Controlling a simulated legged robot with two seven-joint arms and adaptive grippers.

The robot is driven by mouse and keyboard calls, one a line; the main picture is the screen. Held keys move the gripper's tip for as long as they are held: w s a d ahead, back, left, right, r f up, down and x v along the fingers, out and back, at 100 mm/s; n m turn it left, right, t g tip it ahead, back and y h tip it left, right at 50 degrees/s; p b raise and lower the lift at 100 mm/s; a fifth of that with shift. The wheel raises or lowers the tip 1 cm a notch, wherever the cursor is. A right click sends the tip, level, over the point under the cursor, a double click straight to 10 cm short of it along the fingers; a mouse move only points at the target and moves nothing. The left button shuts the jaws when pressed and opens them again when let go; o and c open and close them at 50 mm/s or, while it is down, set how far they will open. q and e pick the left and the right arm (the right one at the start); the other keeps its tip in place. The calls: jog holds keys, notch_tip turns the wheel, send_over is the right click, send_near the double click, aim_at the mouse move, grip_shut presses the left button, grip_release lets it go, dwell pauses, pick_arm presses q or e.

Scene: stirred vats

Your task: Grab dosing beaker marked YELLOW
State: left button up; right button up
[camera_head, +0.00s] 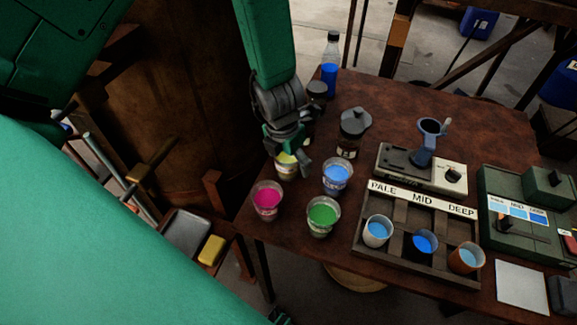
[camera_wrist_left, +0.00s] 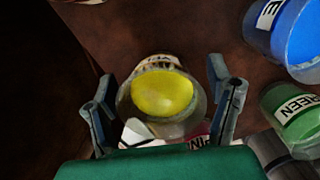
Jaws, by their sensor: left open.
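The yellow dosing beaker (camera_head: 286,170) stands on the brown table, partly hidden by my left gripper in the head view. In the left wrist view the yellow beaker (camera_wrist_left: 161,95) is upright, with yellow liquid inside and a partly visible label. My left gripper (camera_head: 290,155) is open above it; in the wrist view its two fingers (camera_wrist_left: 163,115) sit at either side of the beaker. I cannot tell whether they touch it. My right gripper is not in view.
Close by stand the pink beaker (camera_head: 267,200), blue beaker (camera_head: 337,178) and green beaker (camera_head: 322,216). Dark-lidded jars (camera_head: 352,130) and a bottle (camera_head: 330,65) stand behind. A rack (camera_head: 392,200) marked PALE, MID, DEEP holds three cups to the right.

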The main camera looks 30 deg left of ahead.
pick_arm(q)
jog(key=c, duration=1.4)
jog(key=shift+c, duration=0.2)
jog(key=shift+r, duration=0.15)
